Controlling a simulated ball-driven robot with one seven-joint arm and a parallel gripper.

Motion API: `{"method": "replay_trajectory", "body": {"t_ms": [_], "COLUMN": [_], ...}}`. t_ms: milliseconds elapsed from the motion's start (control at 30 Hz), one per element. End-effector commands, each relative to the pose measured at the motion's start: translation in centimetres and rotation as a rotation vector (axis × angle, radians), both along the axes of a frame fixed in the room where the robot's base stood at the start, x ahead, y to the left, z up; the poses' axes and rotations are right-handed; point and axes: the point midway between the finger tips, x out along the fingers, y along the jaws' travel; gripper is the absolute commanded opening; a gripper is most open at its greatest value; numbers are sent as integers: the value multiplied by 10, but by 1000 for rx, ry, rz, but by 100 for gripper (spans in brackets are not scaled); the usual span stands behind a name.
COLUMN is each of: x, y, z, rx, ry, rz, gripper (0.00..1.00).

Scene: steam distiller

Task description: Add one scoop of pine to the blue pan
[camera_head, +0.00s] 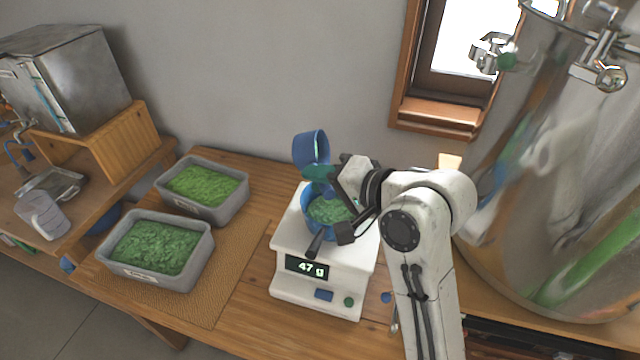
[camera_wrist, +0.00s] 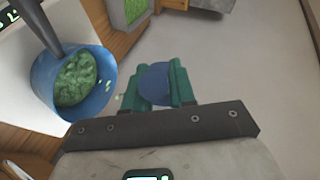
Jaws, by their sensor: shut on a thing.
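The blue pan (camera_head: 306,215) sits on the white scale (camera_head: 283,242), its dark handle toward the front. It holds chopped green material, also seen in the wrist view inside the pan (camera_wrist: 105,98). My gripper (camera_head: 320,173) has green fingertips and is shut on a blue scoop (camera_head: 311,147), above the back of the pan. The scoop is tipped up on its side. In the wrist view the scoop (camera_wrist: 155,84) shows between the fingers, beside the pan, and small green bits show between them. The scoop's inside is partly hidden. The scale reads 47 g.
Two grey bins stand on the left of the table: the back bin (camera_head: 230,209) holds brighter green needles, the front bin (camera_head: 195,273) darker green ones. Their labels are unreadable. A large steel vessel (camera_head: 540,190) stands close on the right. A wooden shelf (camera_head: 128,146) is at left.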

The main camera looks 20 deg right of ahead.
Motion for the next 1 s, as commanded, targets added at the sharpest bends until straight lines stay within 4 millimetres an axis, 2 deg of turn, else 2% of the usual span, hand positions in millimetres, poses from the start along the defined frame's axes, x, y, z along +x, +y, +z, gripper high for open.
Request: {"method": "replay_trajectory", "body": {"t_ms": [1000], "x": [-8], "y": [-12], "z": [-19], "rx": [274], "ry": [-175], "rz": [-1], "gripper": [0]}}
